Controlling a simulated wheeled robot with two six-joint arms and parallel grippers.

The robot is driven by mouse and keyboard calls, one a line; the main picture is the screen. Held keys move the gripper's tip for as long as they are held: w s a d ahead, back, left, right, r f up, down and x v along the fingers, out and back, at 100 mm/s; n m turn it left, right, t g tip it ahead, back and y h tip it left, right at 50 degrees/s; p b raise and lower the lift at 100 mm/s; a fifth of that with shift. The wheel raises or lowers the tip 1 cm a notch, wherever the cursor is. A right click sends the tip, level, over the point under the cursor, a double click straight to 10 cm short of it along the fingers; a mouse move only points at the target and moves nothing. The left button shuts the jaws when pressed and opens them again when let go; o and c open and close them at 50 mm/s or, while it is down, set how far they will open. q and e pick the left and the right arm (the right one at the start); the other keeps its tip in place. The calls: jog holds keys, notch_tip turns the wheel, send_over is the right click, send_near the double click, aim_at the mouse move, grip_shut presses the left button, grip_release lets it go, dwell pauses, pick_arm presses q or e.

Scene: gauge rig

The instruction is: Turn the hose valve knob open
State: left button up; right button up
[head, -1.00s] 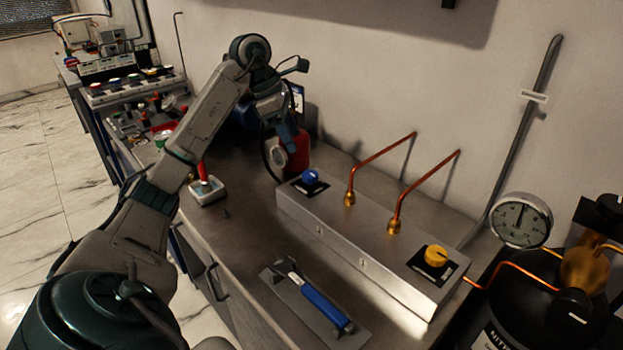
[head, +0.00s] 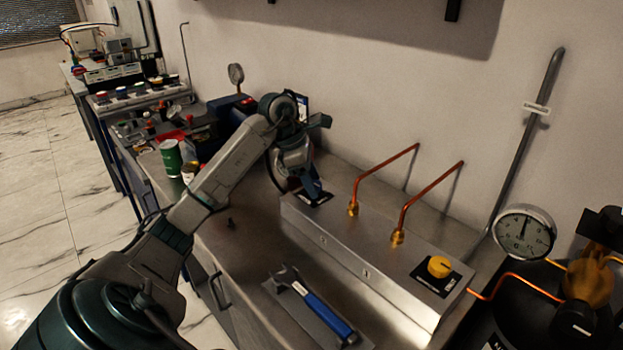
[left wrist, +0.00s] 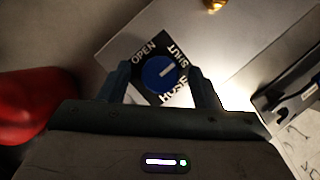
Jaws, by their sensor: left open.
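The hose valve knob is a round blue knob (left wrist: 158,73) with a white pointer line, on a black plate (left wrist: 143,53) lettered OPEN, SHUT and HOSE. The pointer is on the SHUT side. My left gripper (left wrist: 160,84) is open, with one finger on each side of the knob in the left wrist view; I cannot tell whether they touch it. In the head view my left gripper (head: 314,189) comes down over the left end of the metal box (head: 350,240) and hides the knob.
Two copper pipes (head: 385,176) rise from the box's brass fittings. A yellow knob (head: 439,266) sits at its right end. A blue-handled wrench (head: 318,308) lies in front. A gauge (head: 523,233) stands at right. A red object (left wrist: 35,105) is left in the wrist view.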

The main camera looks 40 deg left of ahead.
pick_arm(q)
jog(key=c, duration=1)
